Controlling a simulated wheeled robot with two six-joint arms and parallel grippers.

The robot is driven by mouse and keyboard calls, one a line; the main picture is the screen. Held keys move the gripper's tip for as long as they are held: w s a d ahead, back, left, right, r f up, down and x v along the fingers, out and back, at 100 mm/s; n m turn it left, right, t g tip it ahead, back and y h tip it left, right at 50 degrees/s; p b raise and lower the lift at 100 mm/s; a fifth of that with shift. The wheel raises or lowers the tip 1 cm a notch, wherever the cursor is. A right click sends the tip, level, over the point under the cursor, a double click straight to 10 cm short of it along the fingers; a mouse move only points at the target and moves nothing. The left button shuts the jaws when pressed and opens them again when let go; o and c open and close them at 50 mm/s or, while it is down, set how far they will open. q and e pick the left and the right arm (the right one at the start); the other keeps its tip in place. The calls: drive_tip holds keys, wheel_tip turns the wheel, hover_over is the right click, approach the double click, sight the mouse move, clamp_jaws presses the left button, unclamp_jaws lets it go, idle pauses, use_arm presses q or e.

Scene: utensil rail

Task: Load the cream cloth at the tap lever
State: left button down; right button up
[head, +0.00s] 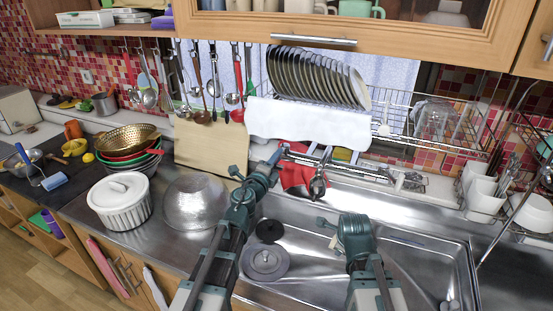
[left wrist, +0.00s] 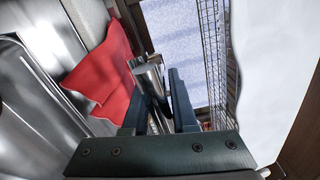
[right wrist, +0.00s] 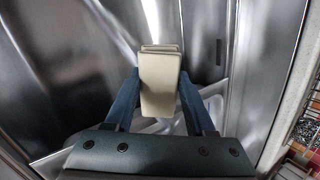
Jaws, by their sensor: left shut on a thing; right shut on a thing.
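The cream cloth (right wrist: 160,82) is a folded pad between the fingers of my right gripper (right wrist: 160,95), held over the steel sink. In the head view only a sliver of the cloth (head: 333,242) shows beside the right gripper. My left gripper (head: 279,154) is at the back of the counter, by the tap (head: 319,184). In the left wrist view my left gripper (left wrist: 158,80) is shut on a silver metal part (left wrist: 149,72), which looks like the tap lever. A red cloth (head: 297,178) hangs just beside it; it also shows in the left wrist view (left wrist: 100,75).
The dish rack (head: 430,125) with upright plates and a white cloth (head: 305,120) hang above the tap. A cutting board (head: 208,146), glass bowl (head: 194,203) and white casserole (head: 121,201) stand at left. The sink (head: 425,250) has a grey lid-like disc (head: 265,263) in it.

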use_arm(q)
drive_tip(key=shift+r, duration=0.1)
idle(0.5)
drive_tip(key=shift+r+p, duration=0.3)
drive_tip(key=shift+p, duration=0.15)
drive_tip(key=c, duration=0.9)
unclamp_jaws()
drive_tip(key=shift+s, duration=0.1)
